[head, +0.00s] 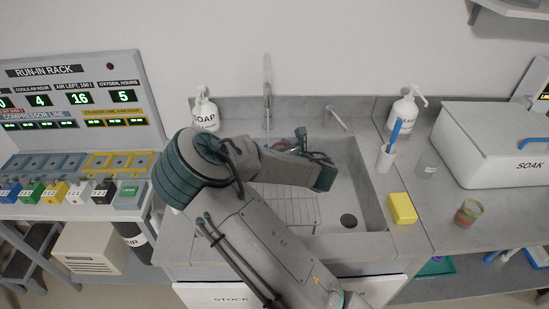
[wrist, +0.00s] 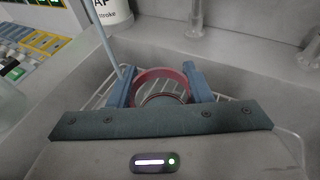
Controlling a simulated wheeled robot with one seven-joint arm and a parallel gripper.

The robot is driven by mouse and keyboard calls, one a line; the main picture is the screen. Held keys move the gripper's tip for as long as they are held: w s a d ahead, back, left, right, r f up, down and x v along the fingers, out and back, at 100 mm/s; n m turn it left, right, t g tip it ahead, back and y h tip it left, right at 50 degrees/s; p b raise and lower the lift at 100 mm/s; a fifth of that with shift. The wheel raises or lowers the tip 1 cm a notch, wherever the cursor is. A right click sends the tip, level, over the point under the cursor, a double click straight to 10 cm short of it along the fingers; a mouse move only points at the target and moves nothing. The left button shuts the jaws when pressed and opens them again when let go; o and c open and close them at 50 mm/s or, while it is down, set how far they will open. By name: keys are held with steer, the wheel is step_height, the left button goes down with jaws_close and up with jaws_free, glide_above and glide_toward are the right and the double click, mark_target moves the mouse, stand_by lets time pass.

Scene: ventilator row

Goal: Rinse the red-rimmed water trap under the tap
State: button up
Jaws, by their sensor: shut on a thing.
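In the wrist view my gripper (wrist: 161,88) is shut on the red-rimmed water trap (wrist: 160,73), with a blue-grey finger on either side of the red ring. The trap's lower body is mostly hidden behind my gripper. In the head view my gripper (head: 312,158) is over the sink (head: 372,190), near its back; only a little red shows beside it. The tap (head: 267,100) stands at the sink's back edge. Its base also shows in the wrist view (wrist: 195,20), beyond the trap. I cannot tell whether water runs onto the trap.
A wire rack (head: 295,208) lies in the sink, left of the drain (head: 348,220). A SOAK bin (head: 495,150) is at right.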

steer(key=s+d+b, duration=0.1)
steer(key=s+d, duration=0.3)
steer(key=shift+s+d, duration=0.25)
steer(key=shift+d, duration=0.15)
stand_by(1.4)
steer(key=s+d+r+p, duration=0.2)
steer(key=s+d+r, duration=0.1)
steer(key=r, duration=0.1)
steer(key=shift+s+d, duration=0.25)
steer(key=shift+d, duration=0.1)
stand_by(0.8)
